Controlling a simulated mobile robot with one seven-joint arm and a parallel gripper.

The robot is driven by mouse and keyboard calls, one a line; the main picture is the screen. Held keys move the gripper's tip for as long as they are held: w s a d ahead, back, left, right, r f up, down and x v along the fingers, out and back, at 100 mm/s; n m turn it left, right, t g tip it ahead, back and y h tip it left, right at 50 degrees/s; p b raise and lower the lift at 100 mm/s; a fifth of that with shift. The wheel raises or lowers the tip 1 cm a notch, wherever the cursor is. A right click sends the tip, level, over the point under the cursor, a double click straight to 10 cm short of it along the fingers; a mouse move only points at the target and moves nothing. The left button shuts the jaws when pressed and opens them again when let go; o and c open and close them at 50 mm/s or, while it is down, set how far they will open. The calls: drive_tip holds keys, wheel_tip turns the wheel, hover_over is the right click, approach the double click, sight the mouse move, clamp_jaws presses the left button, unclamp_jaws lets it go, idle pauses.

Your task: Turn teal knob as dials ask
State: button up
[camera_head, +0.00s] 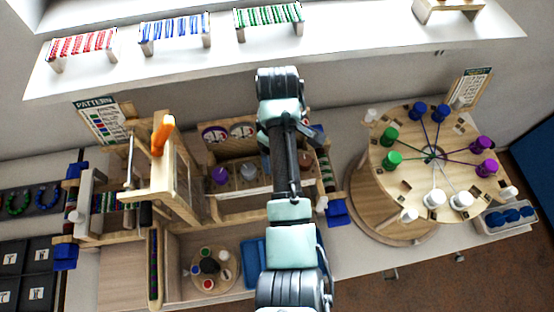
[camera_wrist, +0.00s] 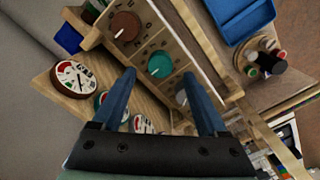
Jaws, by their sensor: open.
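In the wrist view the teal knob (camera_wrist: 160,64) sits on a sloping wooden panel between a brown knob (camera_wrist: 125,27) and a grey knob (camera_wrist: 183,97). My gripper (camera_wrist: 160,76) is open and empty, its blue fingers spread to either side of the teal knob in the picture; I cannot tell the gap in depth. Round dials with pointers stand on the board beside the panel, the nearest full one (camera_wrist: 73,78) at left; others are partly behind my left finger. In the head view two dials (camera_head: 213,133) show above the panel, and my arm hides the teal knob.
A purple knob (camera_head: 220,174) is on the panel's left. A wooden turntable with coloured spools (camera_head: 437,150) stands at right. A wooden frame with an orange post (camera_head: 162,135) stands at left. A blue tray (camera_wrist: 240,18) and small jars (camera_wrist: 263,58) lie near the panel.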

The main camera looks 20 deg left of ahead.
wheel_tip(320, 180, up, 9)
drive_tip(key=p, duration=0.3)
idle(0.5)
